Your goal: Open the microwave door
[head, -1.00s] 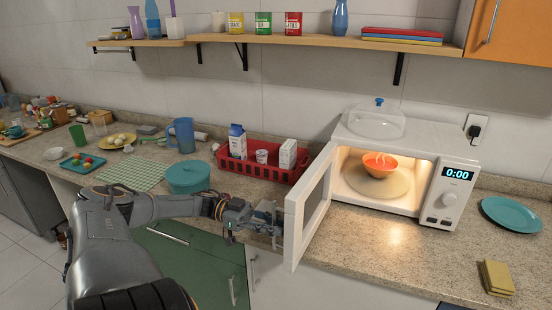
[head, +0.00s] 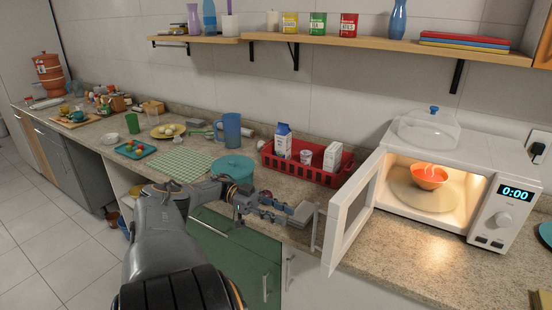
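The white microwave (head: 468,160) stands on the counter at the right. Its door (head: 352,215) stands wide open, swung out to the left toward the front of the counter. The lit inside holds a steaming orange bowl (head: 430,176) on a round plate. My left gripper (head: 303,215) is just left of the door's free edge, on its outer side, by a thin upright bar that looks like the handle (head: 316,232). I cannot tell whether they touch, or how far the fingers are apart. My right gripper is out of view.
A red crate (head: 300,172) with cartons stands behind the door. A teal pot (head: 234,167) is left of it. A clear dome (head: 425,128) sits on the microwave. A shelf (head: 380,45) runs above. Counter in front of the microwave is clear.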

